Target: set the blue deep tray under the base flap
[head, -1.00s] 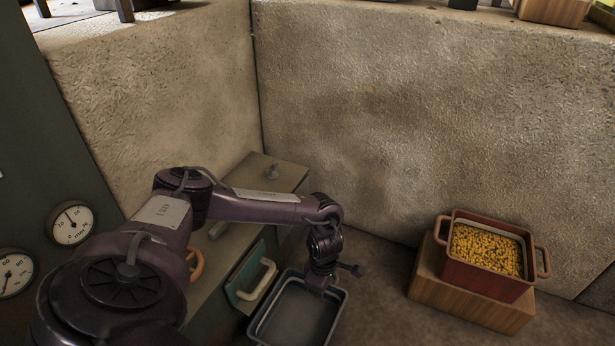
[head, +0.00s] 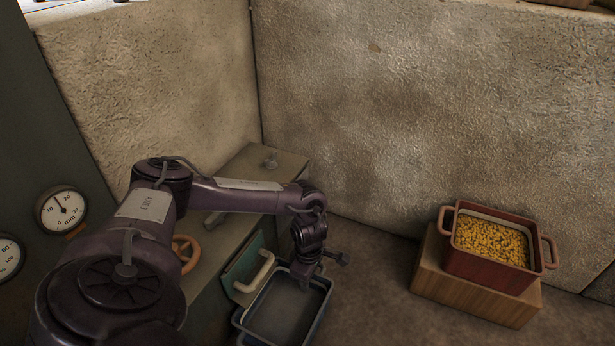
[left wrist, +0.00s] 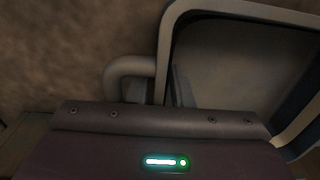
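The blue deep tray (head: 322,302) is on the floor beside the machine base in the head view, its lower end cut off by the picture edge. My right gripper is in neither view.
A red pot (head: 490,268) of yellow pieces stands on a wooden block (head: 470,299) to the right. An orange handwheel (head: 186,252) and gauges are on the machine at left. Rough walls close the back; floor between tray and block is clear.

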